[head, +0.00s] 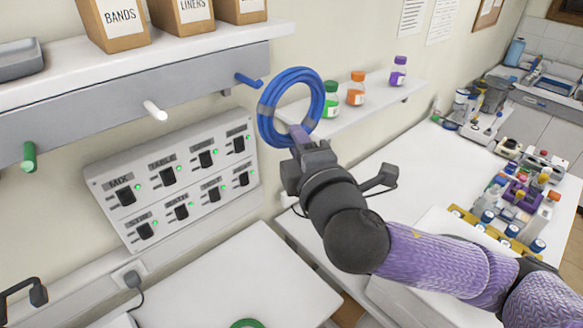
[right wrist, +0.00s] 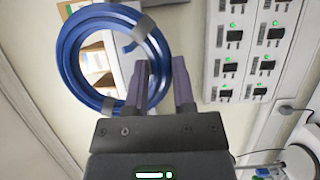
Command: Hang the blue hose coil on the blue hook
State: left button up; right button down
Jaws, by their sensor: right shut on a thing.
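The blue hose coil (head: 268,104) is held upright by my right gripper (head: 299,138), which is shut on its lower edge. The coil also shows in the right wrist view (right wrist: 68,62), with grey bands around it, beside the fingers (right wrist: 162,82). The blue hook (head: 249,80) sticks out from the shelf's front board, just left of the coil in the head view and apart from it. In the right wrist view a blue hook (right wrist: 131,47) shows through the coil's opening.
A white hook (head: 155,110) and a green hook (head: 29,156) are farther left on the board. A switch panel (head: 172,188) is below. A small shelf (head: 372,108) with capped bottles stands behind and right of the coil. Part of a green ring (head: 247,323) shows at the bottom.

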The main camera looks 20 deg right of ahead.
jog(key=shift+w+a+f, duration=0.1)
jog(key=shift+w+a, duration=0.05)
jog(key=shift+w, duration=0.4)
jog(key=shift+w+a+f, duration=0.1)
jog(key=shift+w+a, duration=0.05)
jog(key=shift+w, duration=0.4)
jog(key=w+a+f+b, duration=0.1)
jog(key=w+a+b, duration=0.1)
jog(key=w, duration=0.5)
jog(key=shift+a+f+b, duration=0.3)
jog(key=shift+a+f, duration=0.05)
jog(key=shift+c, duration=1.8)
grip_release()
